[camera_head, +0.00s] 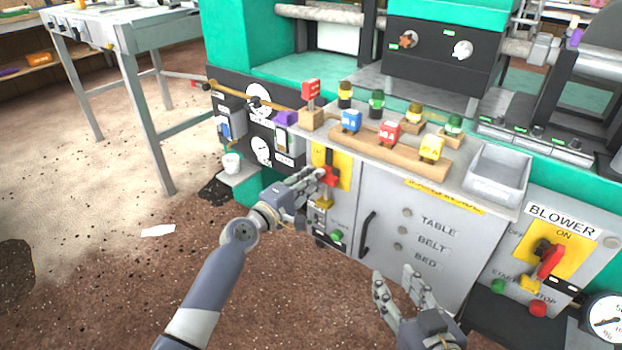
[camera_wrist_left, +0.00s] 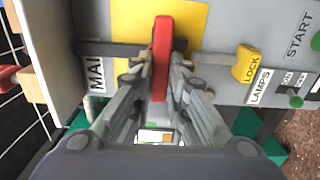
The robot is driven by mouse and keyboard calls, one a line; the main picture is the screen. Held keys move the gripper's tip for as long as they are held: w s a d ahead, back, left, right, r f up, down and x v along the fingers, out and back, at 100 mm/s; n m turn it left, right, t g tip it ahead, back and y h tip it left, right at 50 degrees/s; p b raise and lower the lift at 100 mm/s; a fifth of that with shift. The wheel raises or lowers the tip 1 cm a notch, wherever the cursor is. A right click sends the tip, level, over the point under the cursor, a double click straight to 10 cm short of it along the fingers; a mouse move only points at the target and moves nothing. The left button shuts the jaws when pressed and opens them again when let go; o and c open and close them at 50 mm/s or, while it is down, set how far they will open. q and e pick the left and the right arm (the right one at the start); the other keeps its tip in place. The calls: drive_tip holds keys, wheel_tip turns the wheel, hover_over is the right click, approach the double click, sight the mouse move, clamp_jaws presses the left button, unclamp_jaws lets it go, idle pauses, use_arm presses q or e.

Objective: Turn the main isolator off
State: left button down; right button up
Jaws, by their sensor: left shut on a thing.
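The main isolator has a red handle (camera_head: 329,176) on a yellow plate (camera_head: 346,166) on the grey cabinet front. In the left wrist view the red handle (camera_wrist_left: 162,55) stands in front of the yellow plate (camera_wrist_left: 190,22), beside a partly hidden label reading "MAI" (camera_wrist_left: 96,74). My left gripper (camera_head: 316,178) is shut on the red handle, with a finger on each side of it in the left wrist view (camera_wrist_left: 160,80). A yellow lock tag (camera_wrist_left: 247,65) is beside the plate. My right gripper (camera_head: 402,282) is open and empty in front of the cabinet.
A blower panel with a red handle (camera_head: 549,262) is at the right. A wooden block with blue, red and yellow tagged pieces (camera_head: 390,150) and a grey tray (camera_head: 497,173) sit on the ledge above. A black door handle (camera_head: 367,234) sticks out nearby.

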use_arm(q)
drive_tip(key=c, duration=1.6)
unclamp_jaws()
drive_tip(key=shift+o, duration=0.2)
drive_tip(key=shift+s+a, duration=0.1)
drive_tip(key=v, duration=1.1)
drive_tip(key=shift+s+a, duration=0.2)
drive_tip(key=shift+s, duration=0.1)
drive_tip(key=shift+s+f, duration=0.1)
